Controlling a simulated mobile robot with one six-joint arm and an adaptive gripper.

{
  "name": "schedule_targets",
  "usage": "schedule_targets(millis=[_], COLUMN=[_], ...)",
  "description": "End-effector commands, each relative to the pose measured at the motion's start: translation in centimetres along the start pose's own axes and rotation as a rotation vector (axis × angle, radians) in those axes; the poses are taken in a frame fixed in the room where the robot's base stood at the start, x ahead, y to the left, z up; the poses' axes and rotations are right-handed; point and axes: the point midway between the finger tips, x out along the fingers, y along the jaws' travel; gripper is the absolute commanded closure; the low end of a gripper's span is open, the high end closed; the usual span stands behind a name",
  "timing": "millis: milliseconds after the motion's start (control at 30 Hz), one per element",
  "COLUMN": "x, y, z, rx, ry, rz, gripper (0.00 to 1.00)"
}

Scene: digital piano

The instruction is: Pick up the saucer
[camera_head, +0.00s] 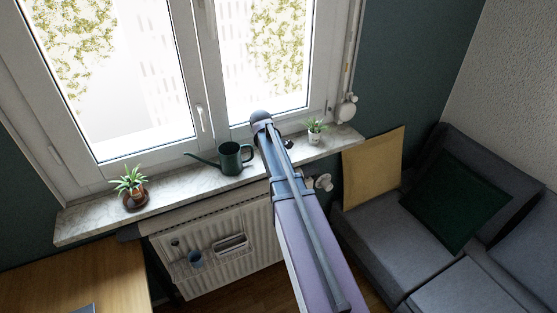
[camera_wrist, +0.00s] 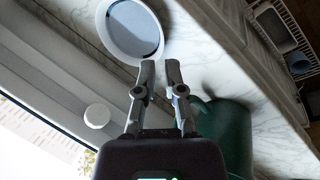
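A round white saucer (camera_wrist: 107,38) with a raised rim and a grey-blue middle lies on the marble sill at the top of the wrist view. My gripper (camera_wrist: 160,66) is just below it in that picture, its two fingers apart with bare sill showing between them. The left fingertip is close to the saucer's lower rim; I cannot tell if it touches. Nothing is held. In the head view my arm covers this part of the sill, and I cannot make out the saucer there.
A green watering can (camera_head: 232,160) stands left of my arm, and close beside the right finger in the wrist view (camera_wrist: 226,135). Potted plants stand at the sill's left (camera_head: 131,184) and right (camera_head: 315,129). A radiator (camera_head: 255,237) with a rack is below.

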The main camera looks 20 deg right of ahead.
Motion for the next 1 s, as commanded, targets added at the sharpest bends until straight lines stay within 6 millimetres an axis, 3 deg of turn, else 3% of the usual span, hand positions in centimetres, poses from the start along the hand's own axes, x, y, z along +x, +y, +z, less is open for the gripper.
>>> schedule_targets(millis=[567, 1000], x=[0.6, 3.6], y=[0.0, -0.1], z=[0.1, 0.3], rx=[0.001, 0.002], ry=[0.0, 0.0], rz=[0.0, 0.0], gripper=[0.87, 0.87])
